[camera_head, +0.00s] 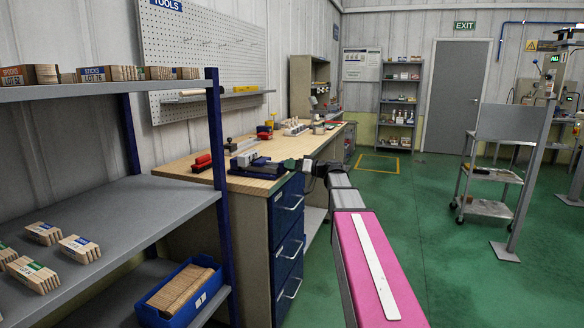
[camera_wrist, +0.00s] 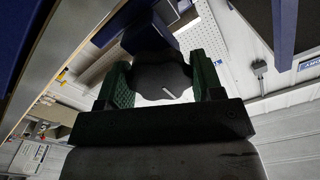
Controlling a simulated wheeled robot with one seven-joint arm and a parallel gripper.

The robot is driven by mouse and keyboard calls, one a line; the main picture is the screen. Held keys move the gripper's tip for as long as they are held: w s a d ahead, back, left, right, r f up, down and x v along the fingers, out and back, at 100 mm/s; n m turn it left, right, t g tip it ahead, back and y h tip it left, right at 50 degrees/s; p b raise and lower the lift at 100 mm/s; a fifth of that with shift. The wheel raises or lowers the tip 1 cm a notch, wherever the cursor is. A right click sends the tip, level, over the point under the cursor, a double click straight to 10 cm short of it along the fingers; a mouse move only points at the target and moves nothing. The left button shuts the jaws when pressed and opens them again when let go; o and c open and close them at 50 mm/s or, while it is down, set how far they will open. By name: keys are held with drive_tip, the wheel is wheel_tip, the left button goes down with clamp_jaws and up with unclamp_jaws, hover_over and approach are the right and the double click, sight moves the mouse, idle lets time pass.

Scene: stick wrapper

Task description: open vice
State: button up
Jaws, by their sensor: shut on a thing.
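The vice (camera_head: 262,165), with a dark blue body and grey metal jaws, sits at the near end of the wooden workbench in the head view. My arm reaches to its right side. My gripper (camera_head: 291,163) is at the vice's right end, small and partly unclear there. In the wrist view my gripper (camera_wrist: 161,74) has two green ridged fingers, shut on a dark lobed knob (camera_wrist: 160,78) with a small light mark. The knob lies between the fingers. How far apart the vice jaws stand is too small to tell.
The wooden workbench (camera_head: 183,168) has blue drawers (camera_head: 288,240) below. Red-handled tools (camera_head: 201,161) lie beside the vice. A grey shelf (camera_head: 120,218) with wrapped sticks and a blue bin (camera_head: 155,318) stands at left.

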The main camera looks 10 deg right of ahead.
drive_tip(key=shift+s+f, duration=0.1)
idle(0.4)
drive_tip(key=o, duration=0.9)
drive_tip(key=v, duration=1)
drive_tip(key=shift+s+d, duration=0.15)
drive_tip(key=shift+d, duration=0.2)
